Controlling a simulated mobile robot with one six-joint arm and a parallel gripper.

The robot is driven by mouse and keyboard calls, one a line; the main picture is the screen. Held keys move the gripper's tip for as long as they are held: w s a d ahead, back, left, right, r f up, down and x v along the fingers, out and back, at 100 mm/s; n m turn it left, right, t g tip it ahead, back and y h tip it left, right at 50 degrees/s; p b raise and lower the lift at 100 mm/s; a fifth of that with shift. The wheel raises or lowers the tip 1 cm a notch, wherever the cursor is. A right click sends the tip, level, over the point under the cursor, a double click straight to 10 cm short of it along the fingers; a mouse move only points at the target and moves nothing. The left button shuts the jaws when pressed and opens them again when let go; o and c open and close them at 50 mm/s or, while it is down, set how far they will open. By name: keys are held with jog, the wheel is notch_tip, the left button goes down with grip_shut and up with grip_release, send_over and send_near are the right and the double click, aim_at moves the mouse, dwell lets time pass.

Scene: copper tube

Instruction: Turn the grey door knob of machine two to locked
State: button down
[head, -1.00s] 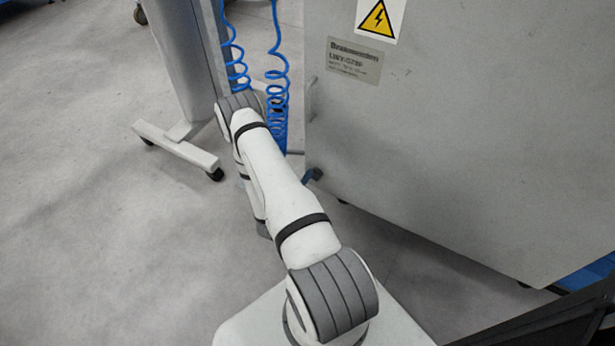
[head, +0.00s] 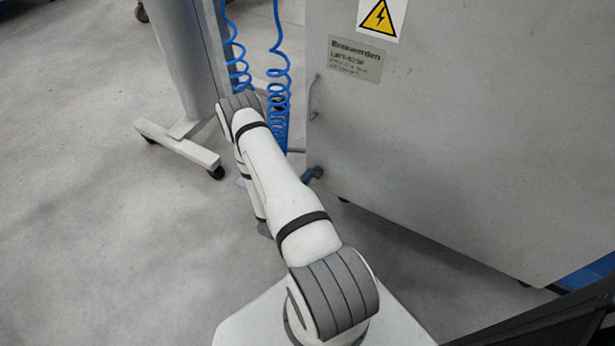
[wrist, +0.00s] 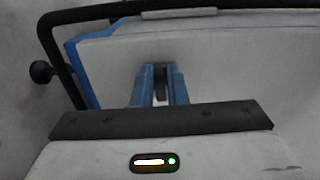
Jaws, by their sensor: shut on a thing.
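In the wrist view my gripper (wrist: 160,68) has its two blue fingers close together on a narrow dark grey knob (wrist: 160,82). The knob stands against a pale grey panel (wrist: 235,62). The fingers lie on either side of the knob and hide its flanks. I cannot read any locked or unlocked mark, and the knob's angle is hard to tell.
A black bar (wrist: 130,10) and a black ball (wrist: 41,71) lie close by in the wrist view. In the head view a large grey cabinet (head: 460,130) with a warning sign stands right. Blue coiled hoses (head: 277,100) hang beyond my arm. A wheeled stand (head: 180,148) is left.

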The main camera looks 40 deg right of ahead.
jog(key=shift+w, duration=0.2)
jog(key=c, duration=1.4)
grip_release()
jog(key=shift+s, duration=0.15)
jog(key=shift+c, duration=0.2)
jog(key=p+v, duration=0.1)
jog(key=v, duration=0.7)
jog(key=shift+p, duration=0.4)
jog(key=shift+d, duration=0.1)
jog(key=s+r+m+g+y+p, duration=0.15)
jog(key=r+m+g+p, duration=0.45)
jog(key=r+m, duration=0.85)
jog(key=s+r+m+g+y+p, duration=0.15)
jog(key=r+m+g+p, duration=0.5)
jog(key=r, duration=1.55)
jog(key=s+a+r+m+t+y+p, duration=0.2)
jog(key=s+a+r+m+y+p, duration=0.1)
jog(key=r, duration=0.7)
jog(key=s+a+r+m+t+y+p, duration=0.3)
jog(key=a+r+m+y+p, duration=0.3)
jog(key=a+r+m, duration=0.3)
jog(key=s+a+r+m+t+y+p, duration=0.3)
jog(key=a+r+m+y+p, duration=0.1)
jog(key=r, duration=0.9)
jog(key=a+m+p, duration=0.1)
jog(key=a+m, duration=0.1)
jog(key=m, duration=0.1)
jog(key=shift+r+m+y+p, duration=0.25)
jog(key=shift+m+y+p, duration=0.05)
jog(key=shift+p, duration=0.1)
